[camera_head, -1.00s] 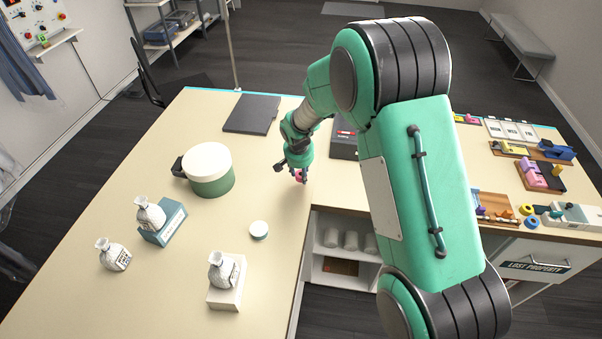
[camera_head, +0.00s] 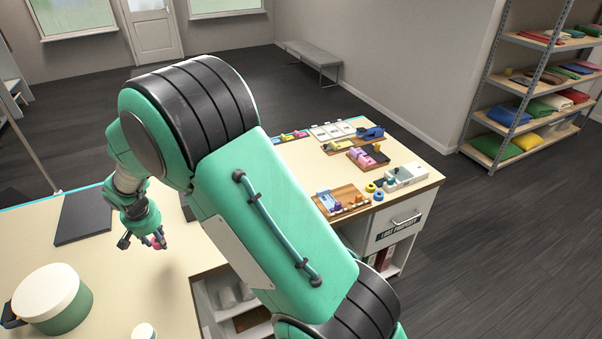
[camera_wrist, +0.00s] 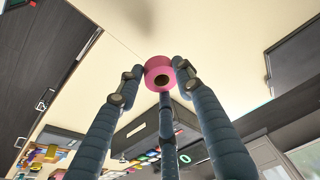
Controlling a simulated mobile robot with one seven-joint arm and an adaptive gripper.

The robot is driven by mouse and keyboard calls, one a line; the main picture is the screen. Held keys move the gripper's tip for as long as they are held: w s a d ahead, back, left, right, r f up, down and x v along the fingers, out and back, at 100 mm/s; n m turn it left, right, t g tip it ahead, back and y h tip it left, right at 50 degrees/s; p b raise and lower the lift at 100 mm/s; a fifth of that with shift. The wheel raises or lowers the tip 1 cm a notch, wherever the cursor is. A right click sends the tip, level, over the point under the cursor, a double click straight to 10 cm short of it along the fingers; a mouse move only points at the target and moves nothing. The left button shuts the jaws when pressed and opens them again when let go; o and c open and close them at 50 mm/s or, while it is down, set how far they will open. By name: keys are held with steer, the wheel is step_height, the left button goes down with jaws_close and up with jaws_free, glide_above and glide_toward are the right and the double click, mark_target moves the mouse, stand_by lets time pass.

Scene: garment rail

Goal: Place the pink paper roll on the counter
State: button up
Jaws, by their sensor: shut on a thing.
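The pink paper roll (camera_wrist: 150,68) is a small ring with a dark hole, held at the fingertips of my gripper (camera_wrist: 160,78) in the wrist view. Three blue jointed fingers close around it. In the head view, my gripper (camera_head: 157,240) points down over the cream counter (camera_head: 120,275), with a bit of pink at its tips. The fingers partly cover the roll there. I cannot tell whether the roll touches the counter top or hangs just above it.
A green pot with a white lid (camera_head: 52,299) and a small white-lidded jar (camera_head: 144,331) stand to the left. A dark flat folder (camera_head: 83,216) lies behind. Trays of small coloured items (camera_head: 342,201) fill the right counter. Bare counter surrounds my gripper.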

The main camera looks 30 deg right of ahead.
step_height(320, 180, up, 3)
steer(key=shift+r, duration=0.15)
steer(key=w+d+m+h+b, duration=0.1)
steer(key=w+d+m, duration=0.35)
steer(key=d, duration=1.05)
steer(key=w+d+m, duration=0.1)
steer(key=w+d, duration=0.6)
steer(key=d, duration=0.7)
steer(key=w+d+m+h+b, duration=0.15)
steer(key=w+d, duration=0.45)
steer(key=d, duration=0.9)
steer(key=s+d+m+g, duration=0.1)
steer(key=s+d+m, duration=0.15)
steer(key=d, duration=1.25)
steer(key=s+d+m+g+b, duration=0.1)
steer(key=s+d+m, duration=0.15)
steer(key=d, duration=1.25)
steer(key=s+d+m, duration=0.2)
steer(key=s+d, duration=0.2)
steer(key=d, duration=1)
steer(key=shift+m, duration=0.3)
steer(key=shift+s+a+x, duration=0.1)
steer(key=shift+s+x, duration=0.05)
steer(key=shift+x, duration=1.15)
steer(key=shift+s+a+x, duration=0.1)
steer(key=shift+x, duration=1.15)
